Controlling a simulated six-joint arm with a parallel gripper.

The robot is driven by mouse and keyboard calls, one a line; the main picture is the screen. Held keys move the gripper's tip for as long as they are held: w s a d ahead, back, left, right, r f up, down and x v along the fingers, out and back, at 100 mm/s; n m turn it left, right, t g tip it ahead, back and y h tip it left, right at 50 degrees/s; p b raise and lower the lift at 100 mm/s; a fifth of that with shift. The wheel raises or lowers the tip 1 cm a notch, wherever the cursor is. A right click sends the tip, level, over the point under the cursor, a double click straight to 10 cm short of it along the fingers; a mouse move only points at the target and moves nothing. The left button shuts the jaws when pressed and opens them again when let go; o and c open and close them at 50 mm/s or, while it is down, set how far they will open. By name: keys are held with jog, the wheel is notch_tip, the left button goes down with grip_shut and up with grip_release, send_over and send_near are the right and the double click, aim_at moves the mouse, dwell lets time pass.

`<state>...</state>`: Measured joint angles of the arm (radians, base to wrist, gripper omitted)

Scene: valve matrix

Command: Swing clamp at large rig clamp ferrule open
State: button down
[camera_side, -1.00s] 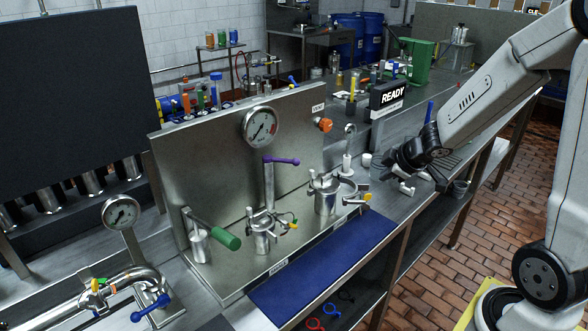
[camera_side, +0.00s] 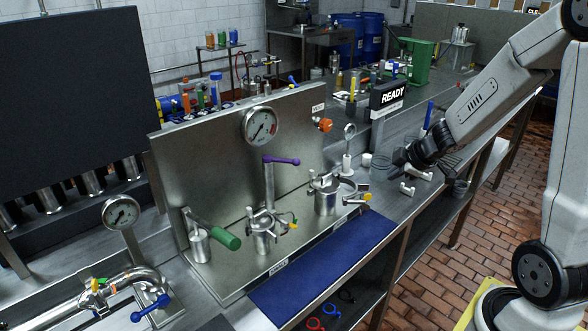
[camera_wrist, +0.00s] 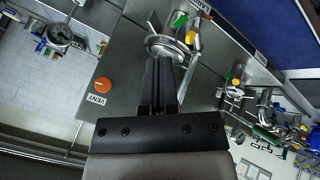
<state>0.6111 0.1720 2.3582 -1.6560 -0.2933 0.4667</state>
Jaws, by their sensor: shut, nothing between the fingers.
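The large rig clamp ferrule (camera_side: 326,202) stands on the right part of the steel rig plate. Its metal clamp (camera_side: 348,186) reaches to its right, with a yellow knob (camera_side: 367,197) at the outer end. I cannot tell exactly how far the clamp is swung. In the wrist view the ferrule and clamp (camera_wrist: 165,46) lie just beyond my fingertips, with a yellow knob (camera_wrist: 191,37) and a green-tipped part (camera_wrist: 180,19) beside them. My gripper (camera_side: 401,163) is right of the rig, apart from the clamp. Its fingers (camera_wrist: 163,62) are shut and empty.
A smaller ferrule with a clamp (camera_side: 262,235) stands to the left, near a purple-handled valve (camera_side: 281,160) and a green handle (camera_side: 228,238). The orange vent knob (camera_side: 323,125) is on the back panel. White fittings (camera_side: 408,188) lie below my gripper. The blue mat (camera_side: 320,262) is clear.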

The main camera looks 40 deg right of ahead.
jog(key=x, duration=0.9)
jog(key=shift+f, duration=0.15)
dwell(0.4)
jog(key=shift+w+d+n+y, duration=0.2)
jog(key=shift+d+n+y, duration=0.2)
jog(key=shift+d+n, duration=0.2)
dwell(1.0)
jog(key=w+d+n+g+y, duration=0.1)
jog(key=w+d+n+y, duration=0.4)
jog(key=d+n, duration=0.3)
jog(key=shift+w+g, duration=0.4)
jog(key=shift+w, duration=0.3)
dwell(0.6)
dwell(0.4)
jog(key=w+d+v, duration=0.1)
jog(key=v, duration=0.8)
jog(key=shift+d+r, duration=0.2)
jog(key=shift+r, duration=0.2)
